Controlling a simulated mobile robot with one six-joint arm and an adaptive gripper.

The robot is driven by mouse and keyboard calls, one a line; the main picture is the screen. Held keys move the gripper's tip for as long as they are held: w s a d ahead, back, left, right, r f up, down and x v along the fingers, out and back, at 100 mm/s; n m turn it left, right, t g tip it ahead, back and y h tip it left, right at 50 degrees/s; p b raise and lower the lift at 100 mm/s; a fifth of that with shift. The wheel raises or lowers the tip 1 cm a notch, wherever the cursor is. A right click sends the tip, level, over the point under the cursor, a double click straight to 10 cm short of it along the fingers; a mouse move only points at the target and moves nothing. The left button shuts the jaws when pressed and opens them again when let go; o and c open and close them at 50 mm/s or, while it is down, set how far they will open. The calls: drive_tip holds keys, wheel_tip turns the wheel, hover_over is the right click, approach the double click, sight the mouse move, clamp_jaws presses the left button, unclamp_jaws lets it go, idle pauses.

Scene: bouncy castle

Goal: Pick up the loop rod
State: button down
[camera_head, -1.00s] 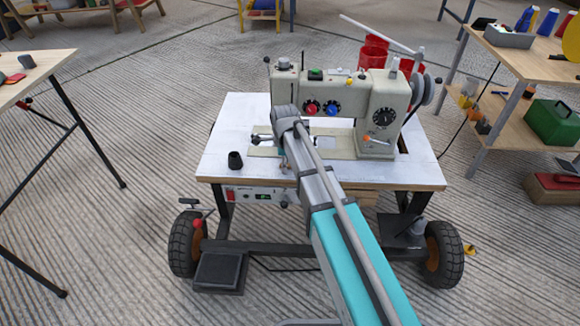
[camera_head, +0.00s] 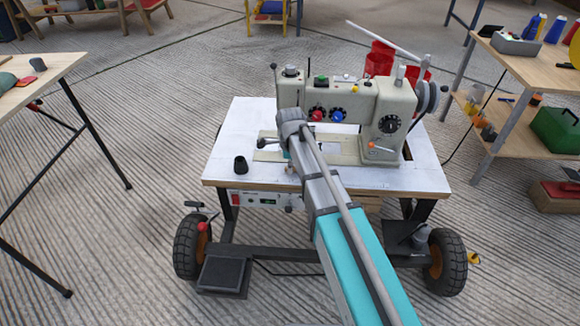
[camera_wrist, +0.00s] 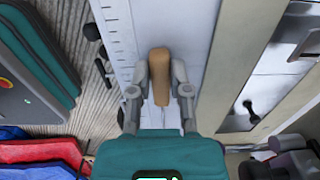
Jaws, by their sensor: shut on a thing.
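In the wrist view my gripper (camera_wrist: 159,72) is shut on a tan wooden-looking handle (camera_wrist: 159,64), which I take to be the handle of the loop rod. One grey finger lies on each side of the handle. A thin line shows below the handle near the palm; I cannot tell how much of the rod it is. In the head view my arm reaches over the white sewing table (camera_head: 240,130) and hides my gripper and the loop rod.
A beige sewing machine (camera_head: 385,115) stands on the table's back right. A black cup-like piece (camera_head: 240,164) stands at the table's front left. Other workbenches (camera_head: 545,62) (camera_head: 35,75) flank it. Striped floor is free on both sides.

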drive_tip(key=shift+r+p, duration=0.7)
drive_tip(key=shift+r, duration=0.2)
drive_tip(key=s+d+r+p, duration=0.3)
drive_tip(key=s+r+p, duration=0.7)
drive_tip(key=s, duration=0.3)
drive_tip(key=shift+s+d, duration=0.25)
drive_tip(key=shift+d, duration=0.15)
drive_tip(key=shift+r, duration=0.1)
